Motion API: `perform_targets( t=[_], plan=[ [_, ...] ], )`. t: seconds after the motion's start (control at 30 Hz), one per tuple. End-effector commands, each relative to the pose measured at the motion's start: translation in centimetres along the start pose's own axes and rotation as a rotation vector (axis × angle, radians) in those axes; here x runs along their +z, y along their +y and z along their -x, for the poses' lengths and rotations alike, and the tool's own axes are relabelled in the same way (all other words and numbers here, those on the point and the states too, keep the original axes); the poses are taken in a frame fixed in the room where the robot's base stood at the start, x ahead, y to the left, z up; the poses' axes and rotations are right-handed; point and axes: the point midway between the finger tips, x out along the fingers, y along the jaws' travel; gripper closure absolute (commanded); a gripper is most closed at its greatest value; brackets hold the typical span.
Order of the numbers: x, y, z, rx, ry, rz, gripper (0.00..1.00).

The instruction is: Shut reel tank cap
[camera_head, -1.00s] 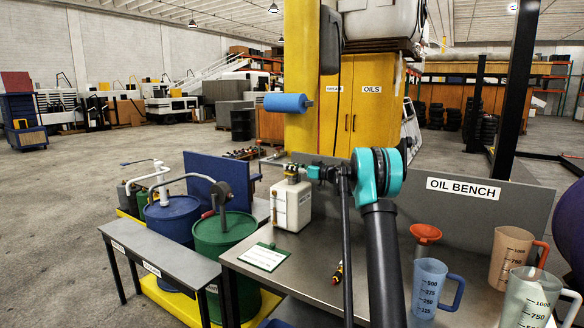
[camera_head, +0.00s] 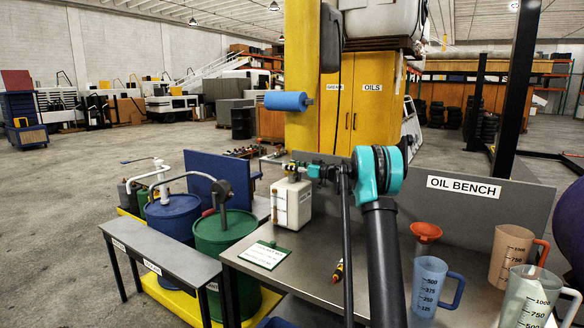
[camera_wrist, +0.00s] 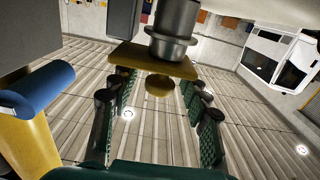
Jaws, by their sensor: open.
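A white box-shaped tank (camera_head: 291,205) stands on the oil bench, with a small fitting on top. My gripper (camera_head: 298,169) is beside that fitting, which is too small and partly covered to make out in the head view. In the wrist view, a grey metal neck (camera_wrist: 174,30) is at the top, with a flat brass-coloured piece (camera_wrist: 130,57) against it and a round brass knob (camera_wrist: 159,86) below. My gripper (camera_wrist: 157,98) is open, with its green-padded fingers on either side of the knob and visible space around it. I cannot tell how the brass piece is seated.
Measuring jugs (camera_head: 430,287) and an orange funnel (camera_head: 426,233) stand at the bench's right. A green-edged card (camera_head: 264,255) lies at the left. Blue (camera_head: 172,218) and green (camera_head: 222,240) drums stand beside the bench. A blue roll (camera_head: 287,102) hangs on the yellow column.

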Motion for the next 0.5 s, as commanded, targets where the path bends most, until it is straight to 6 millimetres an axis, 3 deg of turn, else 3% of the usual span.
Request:
perform_targets(
  t=[0.23,0.5],
  plan=[
    [0.0,0.0,1.4,0.002,0.0,0.0,0.53],
    [0.0,0.1,6.8,0.003,0.0,0.0,0.53]
  ],
)
